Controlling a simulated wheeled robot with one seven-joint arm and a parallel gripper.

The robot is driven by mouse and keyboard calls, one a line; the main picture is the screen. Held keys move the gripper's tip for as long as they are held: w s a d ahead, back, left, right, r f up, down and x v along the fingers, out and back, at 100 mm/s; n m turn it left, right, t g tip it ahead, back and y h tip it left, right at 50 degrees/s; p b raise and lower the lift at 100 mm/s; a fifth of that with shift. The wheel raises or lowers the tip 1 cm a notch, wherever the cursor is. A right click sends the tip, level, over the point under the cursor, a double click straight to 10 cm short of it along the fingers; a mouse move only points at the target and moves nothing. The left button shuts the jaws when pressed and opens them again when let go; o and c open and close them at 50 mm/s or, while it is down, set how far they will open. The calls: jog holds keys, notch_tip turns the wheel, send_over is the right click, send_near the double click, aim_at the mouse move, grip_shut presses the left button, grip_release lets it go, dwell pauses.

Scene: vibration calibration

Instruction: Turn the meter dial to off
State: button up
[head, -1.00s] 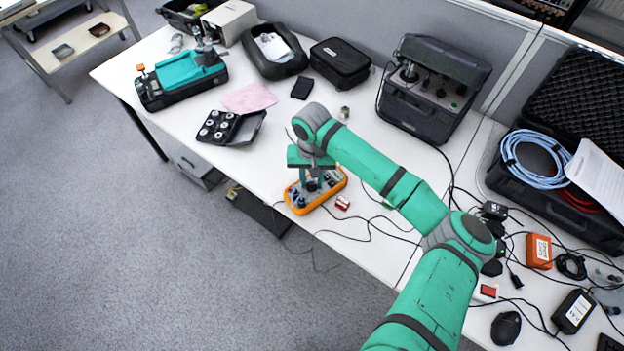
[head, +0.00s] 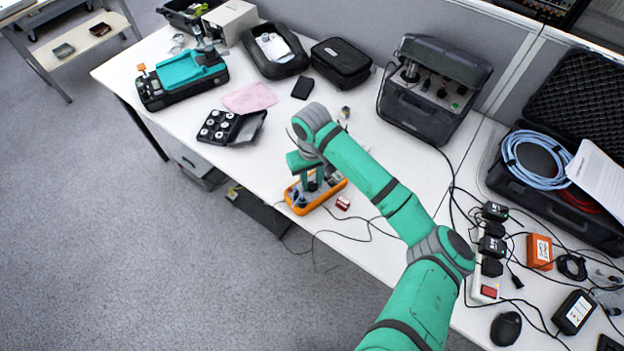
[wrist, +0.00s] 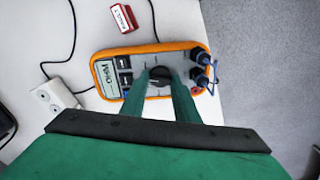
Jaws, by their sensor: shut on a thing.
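The orange-rimmed meter (head: 316,193) lies on the white table near its front edge, below my gripper. In the wrist view the meter (wrist: 152,48) shows a label, dark buttons on its left part and plugs with blue leads at its right end. Its round black dial (wrist: 160,76) sits in the middle of the grey face. My gripper (wrist: 161,80) is over the face with its two green fingers on either side of the dial, shut on it. The dial's markings are too small to read. In the head view my gripper (head: 312,182) hides much of the meter.
A small red-and-white block (head: 343,203) lies beside the meter, with black cables nearby. A case of round parts (head: 230,127) and a pink cloth (head: 249,97) lie to the left. A large black instrument (head: 433,88) stands behind. The table's front edge is close.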

aim_at(312, 183)
jog(key=shift+a+n, duration=0.1)
jog(key=shift+n, duration=1.1)
jog(key=o, duration=1.1)
jog(key=shift+c, duration=0.2)
notch_tip(312, 183, up, 11)
jog(key=shift+f, duration=0.1)
